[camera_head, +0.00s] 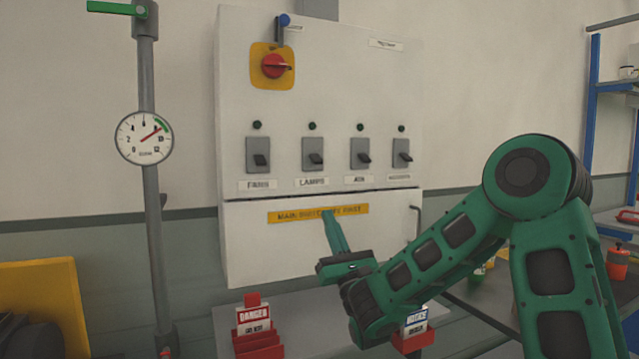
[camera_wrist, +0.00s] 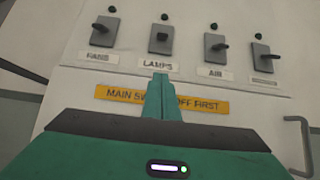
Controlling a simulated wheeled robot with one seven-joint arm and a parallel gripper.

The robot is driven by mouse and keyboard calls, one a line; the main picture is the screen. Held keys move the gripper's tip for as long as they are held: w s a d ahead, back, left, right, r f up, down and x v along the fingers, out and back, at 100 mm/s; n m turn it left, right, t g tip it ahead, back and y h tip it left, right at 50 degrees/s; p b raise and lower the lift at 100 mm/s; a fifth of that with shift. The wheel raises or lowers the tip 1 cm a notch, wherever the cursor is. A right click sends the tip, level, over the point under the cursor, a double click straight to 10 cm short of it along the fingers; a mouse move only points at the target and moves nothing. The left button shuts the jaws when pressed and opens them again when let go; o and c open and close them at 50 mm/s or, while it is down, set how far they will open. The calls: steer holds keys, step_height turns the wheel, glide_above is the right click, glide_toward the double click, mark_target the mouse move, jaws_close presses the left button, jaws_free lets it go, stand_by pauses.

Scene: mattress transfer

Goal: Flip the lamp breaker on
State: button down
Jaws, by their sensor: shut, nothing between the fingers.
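The lamp breaker (camera_head: 313,154) is a grey switch plate with a dark lever, second from the left in a row on the white panel, above a label reading LAMPS. It also shows in the wrist view (camera_wrist: 161,40), with a dark indicator above it. In the head view its lever appears to point down and to the right, like the others. My gripper (camera_head: 328,213) is shut and empty, in front of the yellow strip below the LAMPS label. In the wrist view its fingertips (camera_wrist: 160,76) point up toward the lamp breaker, below it. I cannot tell the gap to the panel.
The FANS breaker (camera_head: 258,155) and AIR breaker (camera_head: 360,153) flank the lamp breaker. A red rotary switch (camera_head: 273,66) on a yellow plate sits above. A handle (camera_head: 415,223) sticks out at the lower right. Red tag holders (camera_head: 257,338) stand below the panel.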

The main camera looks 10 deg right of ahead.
mark_target(316, 159)
steer(key=shift+x, duration=5.1)
steer(key=shift+s+d+r, duration=0.1)
steer(key=shift+s+r, duration=0.4)
steer(key=shift+r, duration=0.4)
steer(key=shift+s+d+r, duration=0.1)
steer(key=shift+s+r, duration=0.4)
steer(key=shift+r, duration=0.4)
